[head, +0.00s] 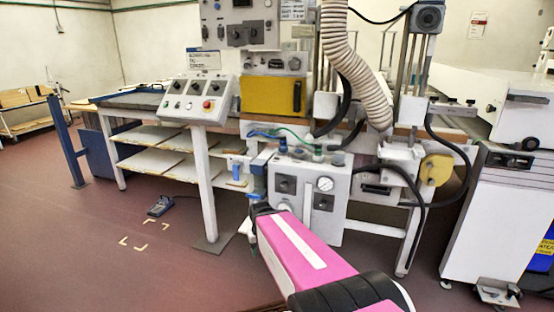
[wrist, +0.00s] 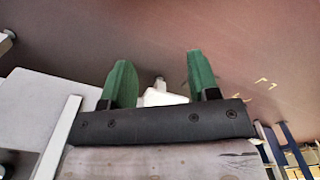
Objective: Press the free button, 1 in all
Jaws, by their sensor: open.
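A sloped control panel (head: 194,99) stands at centre left in the head view. It carries several small dark knobs or buttons and a red button (head: 207,104) at its lower right. I cannot tell which control is the free button. My gripper (wrist: 162,76) shows two green fingers standing apart in the wrist view, with nothing held. A small white part (wrist: 164,98) with a pale stub shows between the fingers; I cannot tell what it is or whether it touches them. In the head view my pink arm reaches forward, below and right of the control panel.
A grey box with a gauge (head: 325,184) and hoses stands beyond my arm. A yellow-fronted unit (head: 273,96) is right of the panel. A white cabinet (head: 502,215) stands at right. Floor at left is mostly open, with a small dark device (head: 160,206) near yellow corner marks.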

